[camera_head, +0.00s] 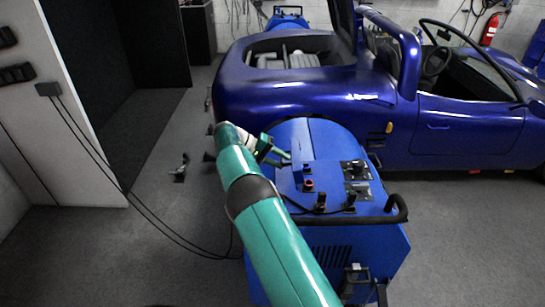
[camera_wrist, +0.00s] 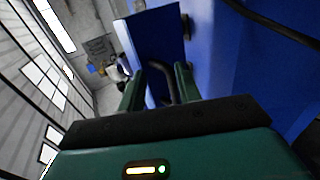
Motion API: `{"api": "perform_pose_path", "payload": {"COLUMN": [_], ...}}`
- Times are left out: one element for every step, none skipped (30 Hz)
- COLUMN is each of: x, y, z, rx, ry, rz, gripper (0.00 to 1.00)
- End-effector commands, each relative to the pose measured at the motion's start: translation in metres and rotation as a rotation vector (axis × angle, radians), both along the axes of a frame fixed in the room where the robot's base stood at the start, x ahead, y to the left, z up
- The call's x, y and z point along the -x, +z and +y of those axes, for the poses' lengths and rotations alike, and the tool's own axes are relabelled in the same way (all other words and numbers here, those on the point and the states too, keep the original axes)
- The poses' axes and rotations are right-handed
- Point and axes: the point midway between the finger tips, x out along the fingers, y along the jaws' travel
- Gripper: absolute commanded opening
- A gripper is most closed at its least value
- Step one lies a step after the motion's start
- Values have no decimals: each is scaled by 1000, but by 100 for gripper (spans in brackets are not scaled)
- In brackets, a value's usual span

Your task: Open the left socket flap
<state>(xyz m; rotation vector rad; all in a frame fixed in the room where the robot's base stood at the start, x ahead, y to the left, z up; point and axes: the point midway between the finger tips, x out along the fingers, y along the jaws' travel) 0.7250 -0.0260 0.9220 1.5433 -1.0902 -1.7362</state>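The blue dynamometer unit (camera_head: 335,225) stands beside the car, with controls and connectors on its sloping top. My gripper (camera_head: 283,158) is over the left part of that top, close to a small raised blue part (camera_head: 301,160). I cannot tell for certain whether this part is the left socket flap, or whether I touch it. In the wrist view my gripper (camera_wrist: 160,74) has its two green fingers apart. A dark curved bar (camera_wrist: 166,82) shows between them, with a dark blue plate (camera_wrist: 156,38) beyond. Contact with the bar cannot be made out.
A black curved handle (camera_head: 395,212) juts from the unit's right front. The blue car (camera_head: 455,130) stands close behind. Black cables (camera_head: 150,215) run from the white cabinet (camera_head: 75,150) across the floor to the unit. The floor at left is mostly open.

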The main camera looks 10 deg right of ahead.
Motion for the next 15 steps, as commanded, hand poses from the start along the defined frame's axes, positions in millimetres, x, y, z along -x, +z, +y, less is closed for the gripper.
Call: {"api": "perform_pose_path", "payload": {"x": [-2,-3,-4,-5,-6,-7,-7,-8,-9,-10,-10,-11,-11,-11,-11], "y": [4,7,11,13,15,18,20,23,24,26,27,29,30,31,32], "z": [7,11,17,21,24,30,34,38,41,43,45,48,50,51,53], "rx": [0,0,-1,-1,0,-1,-1,-2,-1,0,0,0,-1,-1,-1], "ry": [3,4,5,5,5,4,4,5,3,3,3,3,3,3,2], "rz": [-4,-5,-4,-4,-4,-5,-4,-4,-2,-3,-3,-3,-2,-2,0], "gripper": [32,32,32,32,32,32,32,32,32,32,32,32,32,32,32]}}
